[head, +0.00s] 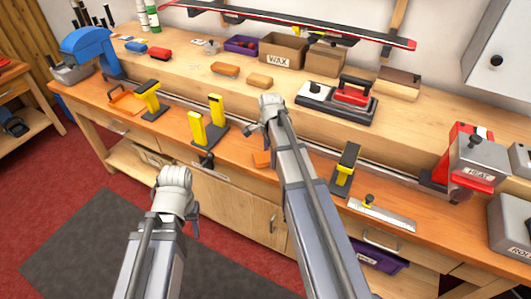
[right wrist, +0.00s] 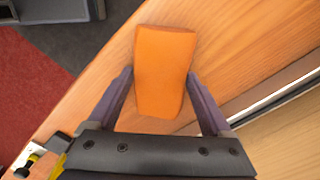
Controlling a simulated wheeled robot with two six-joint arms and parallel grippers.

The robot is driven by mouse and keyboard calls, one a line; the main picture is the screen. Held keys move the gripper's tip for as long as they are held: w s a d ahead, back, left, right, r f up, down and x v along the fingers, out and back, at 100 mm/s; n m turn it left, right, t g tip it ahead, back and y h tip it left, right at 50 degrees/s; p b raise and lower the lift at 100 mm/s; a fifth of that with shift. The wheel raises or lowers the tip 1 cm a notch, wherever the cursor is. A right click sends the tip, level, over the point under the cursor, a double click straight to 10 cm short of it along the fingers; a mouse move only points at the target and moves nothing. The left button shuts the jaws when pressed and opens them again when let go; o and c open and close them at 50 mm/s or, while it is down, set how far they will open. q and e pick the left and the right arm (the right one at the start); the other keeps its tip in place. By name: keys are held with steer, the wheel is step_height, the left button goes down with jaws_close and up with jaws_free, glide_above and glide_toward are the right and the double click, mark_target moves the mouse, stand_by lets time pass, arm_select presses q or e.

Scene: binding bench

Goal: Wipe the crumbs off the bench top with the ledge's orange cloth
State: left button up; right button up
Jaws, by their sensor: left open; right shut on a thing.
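The orange cloth (right wrist: 165,70) lies between the two fingers of my right gripper (right wrist: 165,100) in the right wrist view, against the wooden bench top near its front edge. In the head view part of the cloth (head: 261,159) shows beside my right forearm on the lower bench top (head: 300,172). My right gripper is shut on the cloth; in the head view my arm mostly hides it. My left gripper (head: 190,226) is in front of the bench, over the floor, apart from everything; its fingers are hardly visible. I cannot make out crumbs.
A metal scraper (head: 382,214) lies to the right, before a red heating device (head: 468,160).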

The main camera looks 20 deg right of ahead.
steer(key=shift+s+d, duration=0.15)
steer(key=shift+s+d, duration=1.1)
steer(key=shift+s+d, duration=1)
steer(key=shift+s, duration=0.2)
steer(key=shift+d+r+p, duration=0.1)
steer(key=shift+r+p, duration=0.6)
steer(key=shift+p, duration=0.1)
step_height(320, 180, up, 4)
steer(key=p, duration=0.4)
steer(key=shift+w+r, duration=0.1)
steer(key=shift+r, duration=0.15)
